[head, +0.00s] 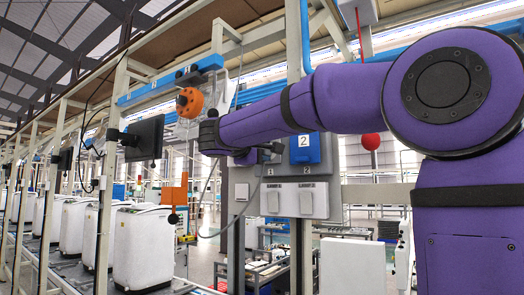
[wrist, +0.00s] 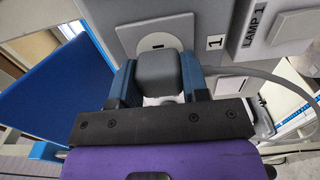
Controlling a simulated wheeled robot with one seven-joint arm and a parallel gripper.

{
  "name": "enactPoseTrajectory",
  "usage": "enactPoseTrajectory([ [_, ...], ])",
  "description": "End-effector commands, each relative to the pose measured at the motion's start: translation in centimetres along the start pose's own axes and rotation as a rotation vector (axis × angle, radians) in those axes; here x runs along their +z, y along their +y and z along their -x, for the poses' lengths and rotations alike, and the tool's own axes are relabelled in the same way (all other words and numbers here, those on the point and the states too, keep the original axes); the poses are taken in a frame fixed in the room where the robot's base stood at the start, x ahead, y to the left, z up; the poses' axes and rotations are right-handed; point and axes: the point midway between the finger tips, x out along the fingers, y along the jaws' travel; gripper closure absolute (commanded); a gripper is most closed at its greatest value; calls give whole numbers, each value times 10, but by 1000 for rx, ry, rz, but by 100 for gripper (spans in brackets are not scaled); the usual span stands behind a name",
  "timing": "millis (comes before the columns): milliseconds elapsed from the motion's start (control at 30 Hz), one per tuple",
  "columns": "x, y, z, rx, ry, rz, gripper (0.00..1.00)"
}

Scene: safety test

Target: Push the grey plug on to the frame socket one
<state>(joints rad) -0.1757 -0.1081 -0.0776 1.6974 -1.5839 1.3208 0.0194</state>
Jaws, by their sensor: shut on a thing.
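In the wrist view, the grey plug (wrist: 159,73) is a rounded block between the two blue fingers of my gripper (wrist: 158,80), which is shut on it. Straight behind the plug is the frame socket one (wrist: 158,42), a pale round plate on a grey panel, with a "1" label to its right. The plug covers the lower part of the socket. I cannot tell whether plug and socket touch or a gap is left.
A grey cable (wrist: 240,72) runs right of the fingers. A box labelled LAMP 1 (wrist: 268,32) juts out on the right.

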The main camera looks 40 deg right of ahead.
Motion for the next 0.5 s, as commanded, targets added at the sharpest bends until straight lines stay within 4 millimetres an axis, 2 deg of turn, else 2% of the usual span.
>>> enactPoseTrajectory([
  [500, 0, 0, -9, 0, -1, 0, 96],
])
